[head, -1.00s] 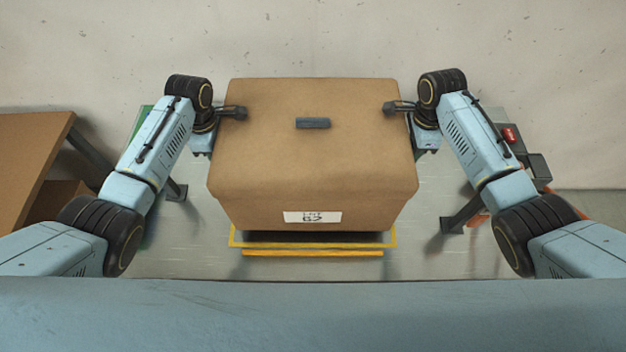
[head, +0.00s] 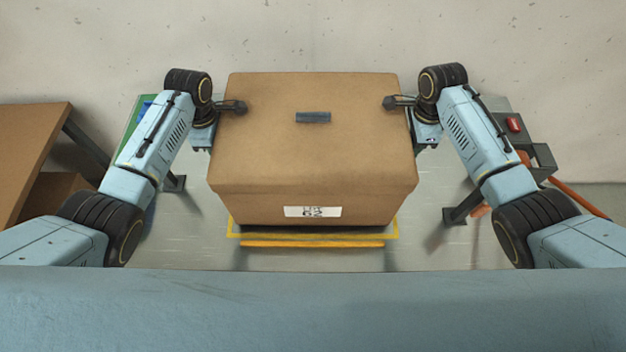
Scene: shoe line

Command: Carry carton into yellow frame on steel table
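The brown carton (head: 310,150), with a dark strip on its lid and a white label on its front, is in the middle of the head view over the steel table (head: 420,235). The yellow frame (head: 233,228) shows as a thin outline below the carton's front edge; the carton hides most of it. My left gripper (head: 236,107) is at the carton's upper left edge and my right gripper (head: 391,103) at its upper right edge. Both appear shut on the carton, with part of their fingers hidden. The carton's underside is hidden, so its exact height over the table cannot be told.
A yellow-orange bar (head: 312,244) lies in front of the frame. A brown shelf or table (head: 30,150) stands at the left. A green and blue item (head: 146,108) shows behind my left arm. A device with a red button (head: 514,125) is at the right. A wall closes the back.

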